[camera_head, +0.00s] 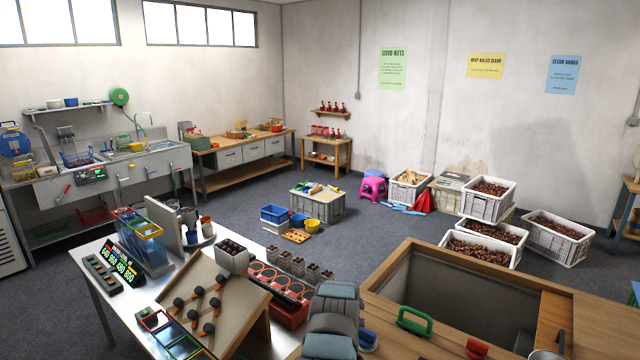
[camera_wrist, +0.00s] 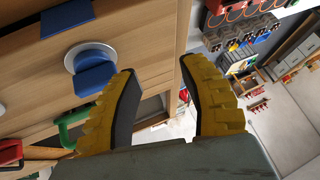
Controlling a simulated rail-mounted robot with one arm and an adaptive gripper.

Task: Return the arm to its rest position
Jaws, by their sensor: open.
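My gripper (camera_wrist: 158,90) shows in the wrist view with its two yellow, dark-lined fingers apart and nothing between them. It is tilted beside the edge of a wooden workbench (camera_wrist: 130,25). In the head view, grey parts of my arm show at the bottom centre. My fingertips cannot be made out there.
The wooden bench (camera_head: 395,345) has a deep open well, a green handle (camera_head: 414,322) and a red one (camera_head: 477,347). Left of my arm, a metal table (camera_head: 92,275) holds a tilted board (camera_head: 215,305) and a red rack (camera_head: 290,312). Chestnut crates (camera_head: 558,237) stand beyond.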

